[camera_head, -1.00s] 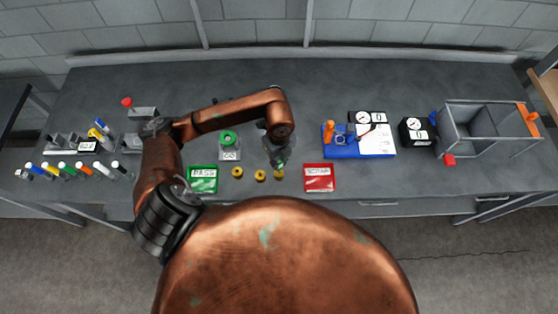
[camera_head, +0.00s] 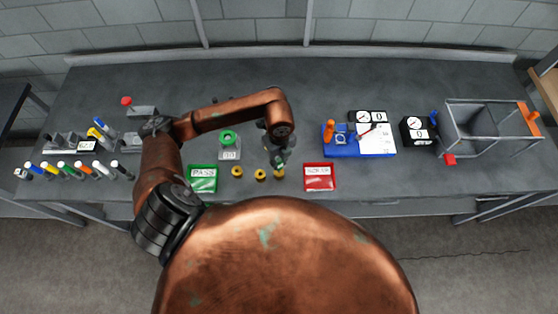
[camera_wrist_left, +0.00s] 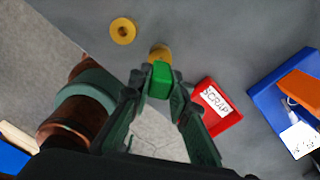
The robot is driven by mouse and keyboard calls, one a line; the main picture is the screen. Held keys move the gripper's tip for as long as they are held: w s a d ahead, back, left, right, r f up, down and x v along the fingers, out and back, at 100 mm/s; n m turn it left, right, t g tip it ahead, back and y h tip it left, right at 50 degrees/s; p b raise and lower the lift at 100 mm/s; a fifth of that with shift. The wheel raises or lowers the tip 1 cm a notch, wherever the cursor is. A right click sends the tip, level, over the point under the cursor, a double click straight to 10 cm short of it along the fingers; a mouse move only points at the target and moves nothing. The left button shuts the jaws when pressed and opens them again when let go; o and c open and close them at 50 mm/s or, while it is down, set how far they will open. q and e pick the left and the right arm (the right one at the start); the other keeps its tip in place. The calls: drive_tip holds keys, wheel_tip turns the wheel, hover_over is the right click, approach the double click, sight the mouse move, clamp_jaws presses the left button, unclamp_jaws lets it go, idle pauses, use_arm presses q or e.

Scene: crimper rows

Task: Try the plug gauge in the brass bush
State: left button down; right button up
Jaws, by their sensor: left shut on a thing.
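My left gripper (camera_head: 279,160) is shut on a green-handled piece, which looks like the plug gauge (camera_wrist_left: 160,81). In the wrist view its green end sits between the fingertips. A brass bush (camera_wrist_left: 158,51) lies just beyond it, partly covered by it. In the head view this bush (camera_head: 279,174) is the right one of three brass bushes, directly below the gripper. The gauge's lower end is hidden, so I cannot tell whether it is in the bush or above it. The other bushes are the middle one (camera_head: 260,175) and the left one (camera_head: 237,171). My right gripper is not in view.
A green PASS tray (camera_head: 203,186) stands left of the bushes and a red SCRAP tray (camera_head: 320,185) right. Behind is a white stand (camera_head: 229,155) with a green ring. A blue tray (camera_head: 342,153), dial gauges and a grey crate (camera_head: 482,148) stand right; several coloured-handled tools lie left.

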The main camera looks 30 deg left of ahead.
use_arm(q)
drive_tip(key=shift+f, duration=0.3)
idle(0.5)
idle(0.4)
drive_tip(key=shift+r, duration=0.2)
idle(0.4)
drive_tip(key=shift+r+p, duration=0.6)
drive_tip(key=shift+r, duration=0.4)
drive_tip(key=shift+r+p, duration=0.85)
drive_tip(key=shift+r, duration=0.65)
